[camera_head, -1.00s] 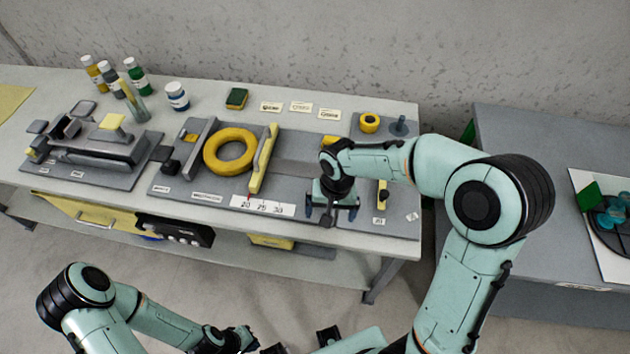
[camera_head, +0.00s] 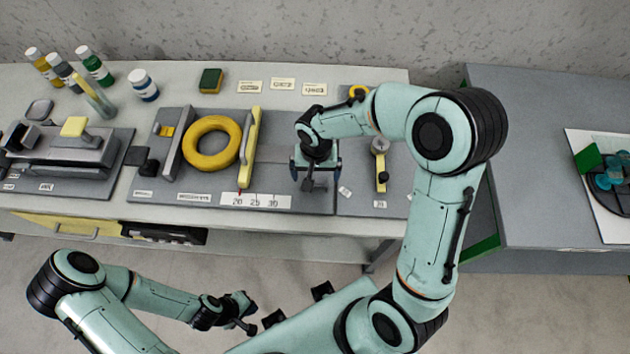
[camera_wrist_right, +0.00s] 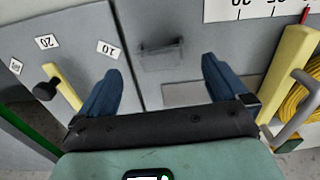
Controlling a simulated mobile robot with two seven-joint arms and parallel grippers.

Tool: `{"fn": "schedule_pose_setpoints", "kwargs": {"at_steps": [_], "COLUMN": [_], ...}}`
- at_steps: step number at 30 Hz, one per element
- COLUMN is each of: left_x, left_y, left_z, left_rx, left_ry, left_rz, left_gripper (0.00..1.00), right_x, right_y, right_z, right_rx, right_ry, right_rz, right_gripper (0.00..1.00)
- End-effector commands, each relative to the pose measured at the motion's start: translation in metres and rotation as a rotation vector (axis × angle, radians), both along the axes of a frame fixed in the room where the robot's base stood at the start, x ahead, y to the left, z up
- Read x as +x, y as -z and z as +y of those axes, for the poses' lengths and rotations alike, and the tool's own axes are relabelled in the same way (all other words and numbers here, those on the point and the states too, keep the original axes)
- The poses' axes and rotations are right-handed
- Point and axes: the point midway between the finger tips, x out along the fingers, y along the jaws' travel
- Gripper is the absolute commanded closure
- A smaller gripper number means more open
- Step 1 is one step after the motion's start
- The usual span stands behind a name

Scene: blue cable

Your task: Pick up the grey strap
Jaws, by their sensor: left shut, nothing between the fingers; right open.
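A flat grey strip that looks like the grey strap (camera_wrist_right: 187,93) lies on the grey board, partly hidden by the gripper body in the right wrist view. I cannot clearly separate it from the grey board in the head view. My right gripper (camera_head: 315,176) is open and points down over the board, right of the yellow bar. In the right wrist view its blue fingers (camera_wrist_right: 160,68) are spread, with nothing held between them. My left gripper (camera_head: 240,312) is shut and empty, low in front of the bench.
A yellow ring (camera_head: 212,143) and an upright yellow bar (camera_head: 249,148) stand left of the right gripper. A yellow-handled tool (camera_head: 380,165) is close on its right. Bottles (camera_head: 143,85) stand at the back left. A second grey table (camera_head: 530,150) is at the right.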

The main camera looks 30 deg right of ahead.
Motion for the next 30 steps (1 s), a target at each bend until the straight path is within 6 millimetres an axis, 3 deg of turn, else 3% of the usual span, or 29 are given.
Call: {"fn": "schedule_pose_setpoints", "kwargs": {"at_steps": [12,20,25,30], "left_x": [0.002,0.002,0.002,0.001], "left_y": [-0.002,-0.002,-0.002,-0.002], "left_z": [0.000,0.000,0.000,0.000], "left_rx": [0.000,0.000,0.000,0.000], "left_ry": [0.000,0.000,0.000,0.000], "left_rz": [-0.002,-0.002,-0.002,-0.002], "left_gripper": [1.00,1.00,1.00,1.00], "right_x": [-0.001,-0.001,-0.001,-0.001], "right_y": [0.050,0.053,0.052,0.052], "right_z": [0.002,0.002,0.002,0.002], "right_rx": [-0.001,0.000,0.000,0.000], "right_ry": [0.000,0.000,0.000,0.000], "right_rz": [0.003,0.000,0.000,0.000], "right_gripper": [0.00,0.00,0.52,0.56]}}
